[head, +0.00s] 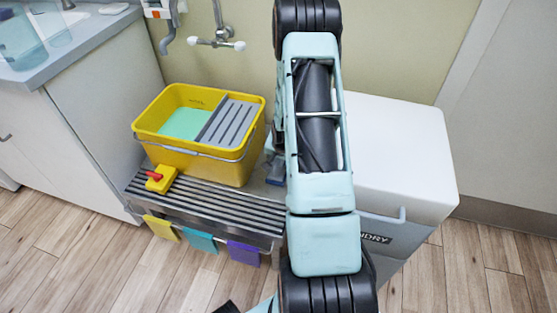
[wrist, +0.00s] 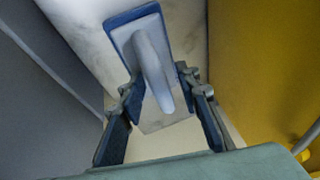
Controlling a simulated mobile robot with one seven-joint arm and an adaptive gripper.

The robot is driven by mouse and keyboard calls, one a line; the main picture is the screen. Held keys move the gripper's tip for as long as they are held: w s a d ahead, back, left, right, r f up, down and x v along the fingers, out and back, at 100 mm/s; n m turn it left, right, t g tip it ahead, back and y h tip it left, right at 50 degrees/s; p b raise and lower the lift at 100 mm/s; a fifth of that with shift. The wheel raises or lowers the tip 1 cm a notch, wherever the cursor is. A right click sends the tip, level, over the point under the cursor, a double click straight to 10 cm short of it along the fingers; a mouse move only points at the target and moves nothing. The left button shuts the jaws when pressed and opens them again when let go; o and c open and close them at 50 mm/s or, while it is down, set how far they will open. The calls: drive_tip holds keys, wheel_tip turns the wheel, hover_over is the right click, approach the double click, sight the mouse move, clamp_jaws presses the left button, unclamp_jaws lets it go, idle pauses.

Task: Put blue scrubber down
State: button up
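The blue scrubber (wrist: 124,38) is a flat plate with a blue rim and a pale grey back and handle, seen in the wrist view. My gripper (wrist: 158,82) has its two fingers apart, one on each side of the handle, with a gap visible beside the handle. No firm hold on it is visible. Whether the fingertips touch the plate's edges is hard to tell. In the head view my arm hides the gripper and most of that spot; a small blue-grey part (head: 275,168) shows beside the arm. What lies under the scrubber is unclear.
A yellow bucket (head: 180,163) with a grey wringer stands on a slatted metal rack (head: 225,207). A yellow piece with a red top (head: 161,179) sits at the rack's left. Coloured cloths hang in front. A white laundry bin (head: 405,150) stands right, a counter (head: 75,40) left.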

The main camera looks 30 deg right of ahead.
drive_tip(key=p+v, duration=0.3)
drive_tip(key=v, duration=0.9)
drive_tip(key=shift+r, duration=0.15)
